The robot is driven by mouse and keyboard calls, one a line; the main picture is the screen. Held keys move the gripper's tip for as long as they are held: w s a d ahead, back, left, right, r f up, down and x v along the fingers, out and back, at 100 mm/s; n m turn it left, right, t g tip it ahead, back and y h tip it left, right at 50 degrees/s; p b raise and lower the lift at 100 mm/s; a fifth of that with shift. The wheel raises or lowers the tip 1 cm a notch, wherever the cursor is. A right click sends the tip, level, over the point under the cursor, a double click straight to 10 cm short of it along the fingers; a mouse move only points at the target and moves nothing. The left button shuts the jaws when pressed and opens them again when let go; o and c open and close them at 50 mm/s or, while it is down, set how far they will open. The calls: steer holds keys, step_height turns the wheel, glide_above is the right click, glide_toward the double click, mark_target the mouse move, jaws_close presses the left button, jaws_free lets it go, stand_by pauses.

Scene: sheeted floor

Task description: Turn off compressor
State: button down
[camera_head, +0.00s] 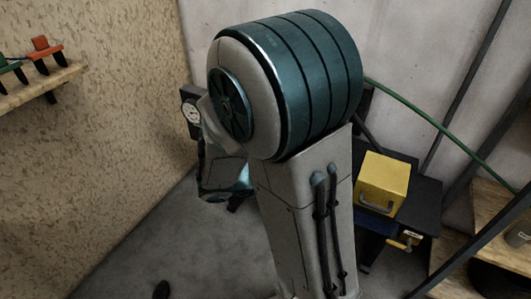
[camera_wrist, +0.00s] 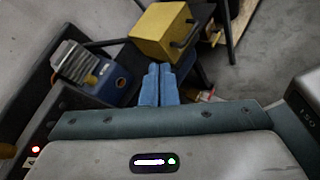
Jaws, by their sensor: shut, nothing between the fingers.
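What looks like the compressor is a machine with a blue body (camera_wrist: 108,84), a grey finned block (camera_wrist: 74,62) and a yellow box (camera_wrist: 160,32) beside it in the wrist view. In the head view, the yellow box (camera_head: 382,183) with a handle sits on a dark unit right of my arm, with a yellow valve-like part (camera_head: 405,241) low on its front. My gripper (camera_wrist: 158,84) has its two blue fingers together and empty, pointing toward the yellow box; contact cannot be told. In the head view my arm hides much of the machine. I cannot identify the off switch.
A round gauge (camera_head: 191,112) on a dark mount stands left of my arm. A wooden shelf (camera_head: 38,88) with red and green items is on the left wall. A green hose (camera_head: 430,122) and dark bars cross the right side. Grey floor (camera_head: 170,245) is open at lower left.

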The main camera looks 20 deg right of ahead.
steer(key=w+a+f+n+t+h+b, duration=0.1)
steer(key=w+a+f+n+t+b, duration=0.5)
steer(key=w+f+n+t, duration=0.4)
steer(key=w+a+n+t, duration=0.1)
steer(key=w+n+t, duration=0.1)
steer(key=n, duration=0.1)
steer(key=shift+w+a+f+h+b, duration=0.2)
steer(key=shift+f+h+b, duration=0.05)
steer(key=shift+h+b, duration=0.05)
steer(key=b+x, duration=0.1)
steer(key=x, duration=1.3)
steer(key=shift+r, duration=0.15)
